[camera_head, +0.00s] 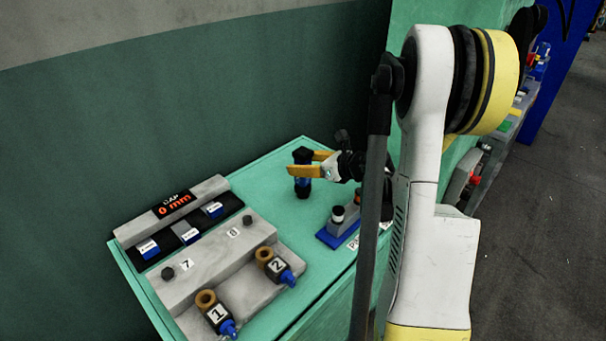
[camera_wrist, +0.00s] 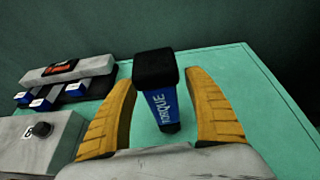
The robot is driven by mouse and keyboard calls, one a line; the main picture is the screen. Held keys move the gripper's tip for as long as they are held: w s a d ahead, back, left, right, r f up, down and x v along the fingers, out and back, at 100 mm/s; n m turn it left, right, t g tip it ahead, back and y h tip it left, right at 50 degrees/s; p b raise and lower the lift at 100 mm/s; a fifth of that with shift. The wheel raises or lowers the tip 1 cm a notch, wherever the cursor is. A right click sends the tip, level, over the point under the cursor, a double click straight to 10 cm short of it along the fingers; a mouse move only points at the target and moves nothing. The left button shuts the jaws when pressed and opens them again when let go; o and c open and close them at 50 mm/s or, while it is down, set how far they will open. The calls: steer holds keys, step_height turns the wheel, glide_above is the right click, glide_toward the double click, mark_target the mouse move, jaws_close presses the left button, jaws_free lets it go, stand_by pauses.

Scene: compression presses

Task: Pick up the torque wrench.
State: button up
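The torque wrench (camera_head: 303,156) stands upright on the green table, with a black top and a blue body. In the wrist view the torque wrench (camera_wrist: 155,70) shows its square black head and "TORQUE" lettering. My gripper (camera_head: 304,163) has its two yellow fingers on either side of the wrench. In the wrist view my gripper (camera_wrist: 160,80) is open, with the wrench between the fingers and green table visible in gaps on both sides.
A grey fixture block (camera_head: 215,257) with tools marked 1 and 2 stands at the front left. A display unit (camera_head: 175,204) reading 0 mm sits behind it. A dark green wall (camera_head: 200,100) rises behind the table.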

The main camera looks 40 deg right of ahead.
jaws_close()
steer(key=shift+r, duration=0.1)
